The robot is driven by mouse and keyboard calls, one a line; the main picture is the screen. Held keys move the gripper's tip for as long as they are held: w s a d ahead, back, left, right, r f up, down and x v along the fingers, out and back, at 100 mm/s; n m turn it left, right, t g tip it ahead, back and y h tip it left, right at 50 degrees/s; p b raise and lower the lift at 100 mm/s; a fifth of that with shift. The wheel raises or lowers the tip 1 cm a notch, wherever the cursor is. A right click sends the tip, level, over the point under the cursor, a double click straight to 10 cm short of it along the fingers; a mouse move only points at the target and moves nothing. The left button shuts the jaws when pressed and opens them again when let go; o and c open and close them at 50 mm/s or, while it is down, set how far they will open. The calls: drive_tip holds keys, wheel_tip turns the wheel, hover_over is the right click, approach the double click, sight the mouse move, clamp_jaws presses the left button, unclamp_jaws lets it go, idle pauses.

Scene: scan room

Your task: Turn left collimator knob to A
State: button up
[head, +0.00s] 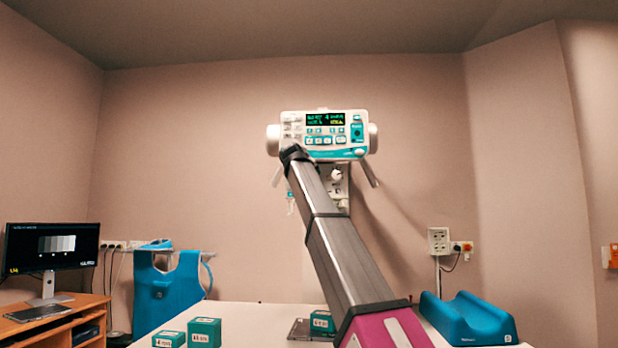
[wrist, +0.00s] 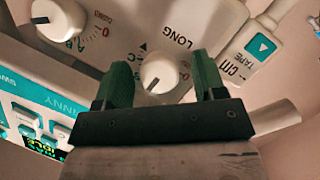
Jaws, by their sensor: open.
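My gripper (wrist: 163,78) is open in the wrist view, with one green finger on each side of a white round knob (wrist: 160,74). Gaps show between the knob and both fingers. A dark pointer line on this knob points to the lower left; the word LONG and a 0 are printed near it. A second white knob (wrist: 60,22) sits at the upper left, with A, B and 0 marks beside it. In the head view the collimator unit (head: 322,120) hangs ahead, its lower left behind my arm's end. The gripper fingers cannot be made out there.
In the wrist view a tape housing (wrist: 262,47) is at upper right and a teal button panel (wrist: 35,115) at lower left. In the head view, teal boxes (head: 204,332) and a blue cradle (head: 468,320) rest on a white table (head: 255,318). A monitor (head: 50,248) stands left.

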drive_tip(key=v, duration=1)
drive_tip(key=shift+s, duration=0.35)
drive_tip(key=shift+a, duration=0.1)
